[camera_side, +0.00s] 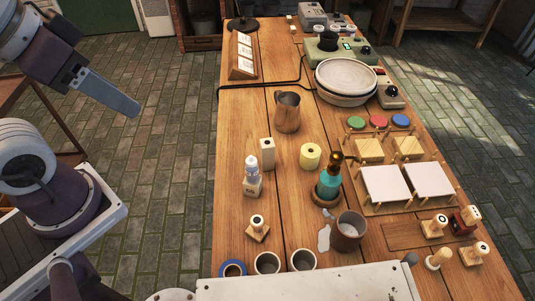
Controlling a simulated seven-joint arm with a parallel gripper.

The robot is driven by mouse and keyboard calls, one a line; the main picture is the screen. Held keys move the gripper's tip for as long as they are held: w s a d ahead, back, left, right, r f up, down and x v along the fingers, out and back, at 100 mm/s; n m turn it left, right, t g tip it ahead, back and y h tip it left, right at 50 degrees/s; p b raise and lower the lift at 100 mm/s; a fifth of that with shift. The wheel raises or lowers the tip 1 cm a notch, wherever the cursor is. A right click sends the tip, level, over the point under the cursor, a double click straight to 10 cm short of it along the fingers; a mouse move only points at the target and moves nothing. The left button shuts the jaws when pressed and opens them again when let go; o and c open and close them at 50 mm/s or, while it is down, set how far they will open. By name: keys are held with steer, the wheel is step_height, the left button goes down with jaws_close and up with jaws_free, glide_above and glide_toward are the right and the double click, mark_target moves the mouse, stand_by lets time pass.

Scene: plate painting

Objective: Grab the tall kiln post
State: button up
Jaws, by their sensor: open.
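A tall, pale, square-sided post (267,153) with a dark hole in its top stands upright on the wooden table, left of centre; it looks like the tall kiln post. A shorter, pale yellow round post (310,155) with a hole in its top stands to its right, apart from it. My gripper (128,103) is at the upper left, above the floor and off the table's left edge, well away from the post. It is open, with nothing seen in it. One grey finger shows edge-on; the other cannot be made out.
A small labelled bottle (253,180) stands close in front of the post. A copper pitcher (287,112) is behind it. A teal bottle (329,182) stands in a dish to the right. A wooden stamp (257,227) is nearer. Bare table lies left of the pitcher.

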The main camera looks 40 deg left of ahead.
steer(key=shift+o, duration=0.8)
steer(key=n+g, duration=0.5)
steer(key=n, duration=0.5)
glide_above(267, 150)
steer(key=a, duration=0.1)
steer(key=f, duration=2)
steer(key=shift+w+a+f, duration=0.15)
steer(key=shift+w+f, duration=0.1)
steer(key=shift+f, duration=0.05)
steer(key=shift+n+g, duration=0.3)
steer(key=f, duration=0.8)
steer(key=w+f, duration=0.1)
steer(key=f, duration=0.3)
steer(key=shift+f, duration=0.3)
jaws_close()
